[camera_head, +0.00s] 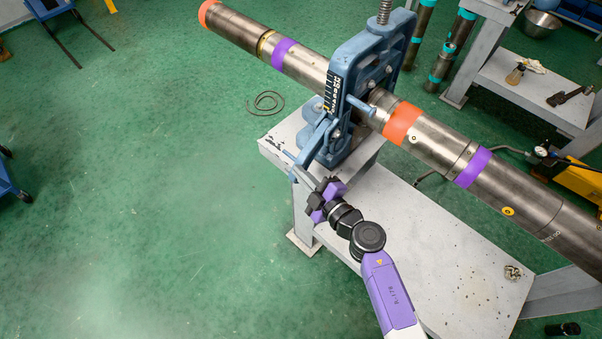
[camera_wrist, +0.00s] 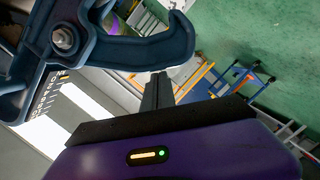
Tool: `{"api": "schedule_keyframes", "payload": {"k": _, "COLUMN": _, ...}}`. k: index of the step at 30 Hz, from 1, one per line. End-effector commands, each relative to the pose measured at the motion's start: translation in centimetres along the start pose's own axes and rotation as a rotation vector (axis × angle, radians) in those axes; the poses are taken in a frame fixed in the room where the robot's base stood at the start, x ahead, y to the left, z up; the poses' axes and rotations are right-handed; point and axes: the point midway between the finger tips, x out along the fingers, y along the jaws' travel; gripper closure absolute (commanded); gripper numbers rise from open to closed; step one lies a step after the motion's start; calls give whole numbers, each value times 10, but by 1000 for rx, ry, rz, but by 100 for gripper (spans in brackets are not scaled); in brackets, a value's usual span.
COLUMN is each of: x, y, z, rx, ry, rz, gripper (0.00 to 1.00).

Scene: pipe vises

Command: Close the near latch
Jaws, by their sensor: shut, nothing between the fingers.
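The blue pipe vise (camera_head: 359,62) stands on the bench, with the long steel pipe (camera_head: 440,140) passing through its frame. The near latch (camera_head: 311,143) is a blue hooked arm on the vise's near left side, hanging outward and down. In the wrist view the blue hook (camera_wrist: 150,50) is large, with a bolt at its left and an open mouth with nothing in it. My gripper (camera_head: 291,160) is shut and empty beside the latch's lower end. In the wrist view its dark fingertips (camera_wrist: 158,77) are just below the hook; I cannot tell whether they touch.
The grey bench (camera_head: 425,250) spreads below the pipe, with a small metal part (camera_head: 513,272) on it. A second bench (camera_head: 530,92) with tools stands at the upper right.

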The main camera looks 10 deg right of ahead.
Motion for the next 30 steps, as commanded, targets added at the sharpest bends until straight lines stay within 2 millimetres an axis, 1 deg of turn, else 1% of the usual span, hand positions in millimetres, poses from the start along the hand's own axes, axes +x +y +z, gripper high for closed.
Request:
{"api": "schedule_keyframes", "payload": {"k": 5, "x": 2, "y": -11, "z": 11, "rx": -56, "ry": 0, "rz": 15, "gripper": 100}}
{"api": "schedule_keyframes", "payload": {"k": 15, "x": 11, "y": -31, "z": 45, "rx": -295, "ry": -1, "rz": 75, "gripper": 100}}
{"api": "schedule_keyframes", "payload": {"k": 24, "x": 18, "y": -34, "z": 70, "rx": -493, "ry": -1, "rz": 125, "gripper": 100}}
{"api": "schedule_keyframes", "payload": {"k": 30, "x": 20, "y": -33, "z": 80, "rx": -498, "ry": -1, "rz": 126, "gripper": 100}}
